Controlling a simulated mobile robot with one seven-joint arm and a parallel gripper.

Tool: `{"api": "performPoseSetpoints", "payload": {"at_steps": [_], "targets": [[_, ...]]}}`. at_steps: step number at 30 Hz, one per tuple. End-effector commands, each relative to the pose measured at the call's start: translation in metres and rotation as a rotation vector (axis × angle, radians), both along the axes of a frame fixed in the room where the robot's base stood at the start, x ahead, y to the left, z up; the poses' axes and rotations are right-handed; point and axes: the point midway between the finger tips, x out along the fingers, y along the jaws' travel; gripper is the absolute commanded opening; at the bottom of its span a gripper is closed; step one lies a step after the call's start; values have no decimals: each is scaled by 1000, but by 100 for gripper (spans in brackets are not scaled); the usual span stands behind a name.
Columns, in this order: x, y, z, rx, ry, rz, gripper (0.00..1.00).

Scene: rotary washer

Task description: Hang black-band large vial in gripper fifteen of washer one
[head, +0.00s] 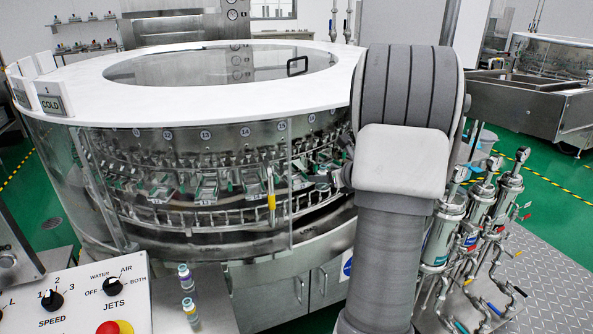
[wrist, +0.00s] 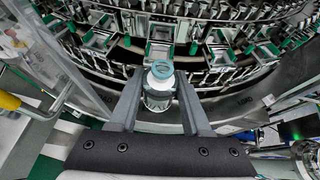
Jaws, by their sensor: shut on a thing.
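My gripper (wrist: 158,90) is shut on a large clear vial (wrist: 158,104) with a teal ring around its pale top, in the wrist view. I cannot make out a black band on it. The vial stands between the two grey fingers, just in front of the washer's rows of holders (wrist: 160,52), apart from them as far as I can tell. In the head view, the round washer (head: 215,215) carries number plates, with the plate fifteen (head: 282,125) above a row of metal and green grippers. My arm hides most of my gripper and the vial there.
A clear panel with a yellow handle (head: 271,190) stands left of my gripper; the handle also shows in the wrist view (wrist: 10,102). Metal filter housings (head: 477,210) stand right.

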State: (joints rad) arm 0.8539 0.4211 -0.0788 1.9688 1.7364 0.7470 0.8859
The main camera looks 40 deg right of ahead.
Motion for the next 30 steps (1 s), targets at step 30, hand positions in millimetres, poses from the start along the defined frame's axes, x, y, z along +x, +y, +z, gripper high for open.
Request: {"api": "performPoseSetpoints", "payload": {"at_steps": [30], "targets": [[127, -10, -36, 1, 0, 0, 0]]}}
